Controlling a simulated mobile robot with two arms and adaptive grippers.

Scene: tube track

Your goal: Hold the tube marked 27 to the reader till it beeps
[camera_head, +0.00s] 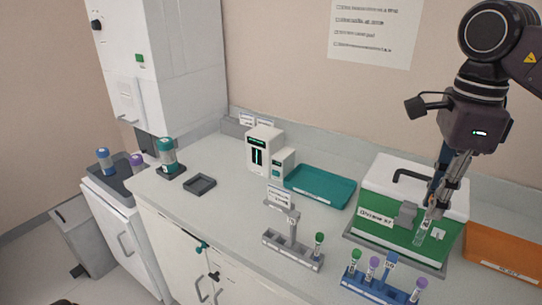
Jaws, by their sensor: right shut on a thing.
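My right gripper (432,207) comes down from the upper right, in front of the green and white box. It is shut on a clear tube (421,231) with a pale label, which hangs in front of the box's green side. The mark on this tube is too small to read. A white device (264,149) with a dark front stands by the back wall, with a smaller white unit (283,164) with a small screen beside it; I cannot tell for sure which is the reader. The held tube is well apart from both. My left gripper is not in view.
A blue rack (375,291) at the front holds green- and purple-capped tubes. A grey rack (292,250) holds one green-capped tube (319,244). A teal tray (320,187), the green and white box (381,213) and an orange bin (500,251) line the back.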

